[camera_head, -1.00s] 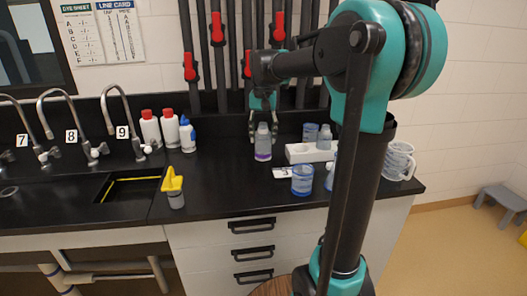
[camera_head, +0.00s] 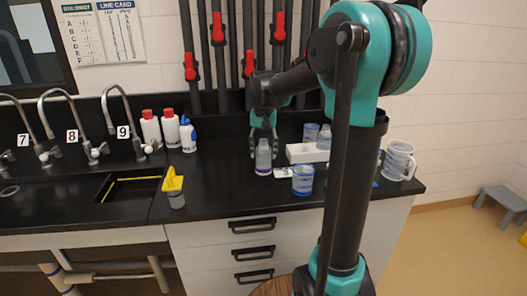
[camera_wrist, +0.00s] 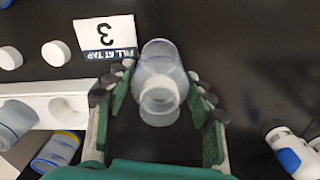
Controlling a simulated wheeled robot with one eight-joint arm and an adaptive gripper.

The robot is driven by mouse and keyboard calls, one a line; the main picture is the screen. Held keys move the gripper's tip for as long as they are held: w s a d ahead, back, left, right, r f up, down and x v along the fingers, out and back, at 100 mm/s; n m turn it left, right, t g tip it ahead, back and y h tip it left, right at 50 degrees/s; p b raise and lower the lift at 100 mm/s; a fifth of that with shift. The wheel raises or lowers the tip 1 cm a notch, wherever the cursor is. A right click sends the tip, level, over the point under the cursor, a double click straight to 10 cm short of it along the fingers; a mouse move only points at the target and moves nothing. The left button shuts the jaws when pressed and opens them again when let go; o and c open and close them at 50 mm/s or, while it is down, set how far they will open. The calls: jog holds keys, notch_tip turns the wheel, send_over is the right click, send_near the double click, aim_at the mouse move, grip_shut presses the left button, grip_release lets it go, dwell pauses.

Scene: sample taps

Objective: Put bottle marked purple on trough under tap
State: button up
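The bottle marked purple is a clear bottle with a purple band near its base (camera_head: 263,157). It stands upright at or just above the black counter, left of the white rack; I cannot tell if it touches. My gripper (camera_head: 263,130) comes from above and is around it. In the wrist view the bottle (camera_wrist: 158,80) is between my fingers (camera_wrist: 160,85), which close on its sides. Tap 9 (camera_head: 122,112) curves over a dark trough with yellow edging (camera_head: 133,179) at the left. Taps 8 (camera_head: 72,120) and 7 (camera_head: 22,118) are further left.
A white rack (camera_head: 300,154), blue cup (camera_head: 303,187) and jug (camera_head: 398,163) are right. Red-capped bottles (camera_head: 151,130), a blue-capped bottle (camera_head: 188,135) and a yellow-topped item (camera_head: 174,190) are left.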

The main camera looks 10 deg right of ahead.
jog(key=shift+o, duration=1.4)
